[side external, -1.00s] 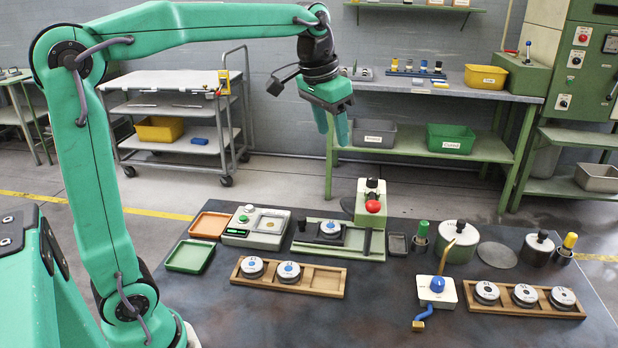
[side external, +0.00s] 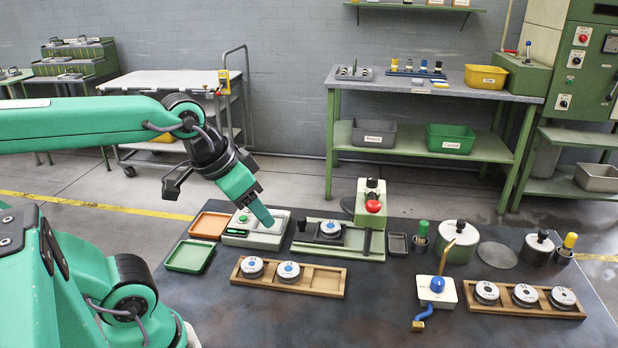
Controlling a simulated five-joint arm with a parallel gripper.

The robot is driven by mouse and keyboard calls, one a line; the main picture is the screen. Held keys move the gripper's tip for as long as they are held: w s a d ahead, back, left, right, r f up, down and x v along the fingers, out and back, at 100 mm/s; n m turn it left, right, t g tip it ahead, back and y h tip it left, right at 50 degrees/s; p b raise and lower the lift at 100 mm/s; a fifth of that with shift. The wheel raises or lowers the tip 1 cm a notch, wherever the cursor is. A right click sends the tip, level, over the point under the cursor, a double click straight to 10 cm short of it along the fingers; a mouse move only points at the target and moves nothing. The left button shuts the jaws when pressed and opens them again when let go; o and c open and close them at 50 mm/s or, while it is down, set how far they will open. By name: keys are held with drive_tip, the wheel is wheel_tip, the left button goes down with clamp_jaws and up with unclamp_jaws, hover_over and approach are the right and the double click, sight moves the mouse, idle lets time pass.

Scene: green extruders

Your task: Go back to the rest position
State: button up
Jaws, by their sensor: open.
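My gripper (side external: 258,208) is green with a dark wrist. It hangs tilted down to the right, above or in front of the white-and-green scale (side external: 257,237) on the dark table. I cannot tell its exact height over the scale from this one view. Its fingers overlap in this view, and nothing shows between or below them. The gripper is open and empty.
Orange tray (side external: 209,225) and green tray (side external: 189,256) lie left of the scale. A green press with a red knob (side external: 373,206) stands to the right. Wooden racks (side external: 325,282) (side external: 478,301) hold round pucks. Lidded pots (side external: 459,250) stand at right. Bare tabletop (side external: 300,325) is at the front.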

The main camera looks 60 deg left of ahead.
drive_tip(key=shift+s+f, duration=0.4)
drive_tip(key=shift+f, duration=0.05)
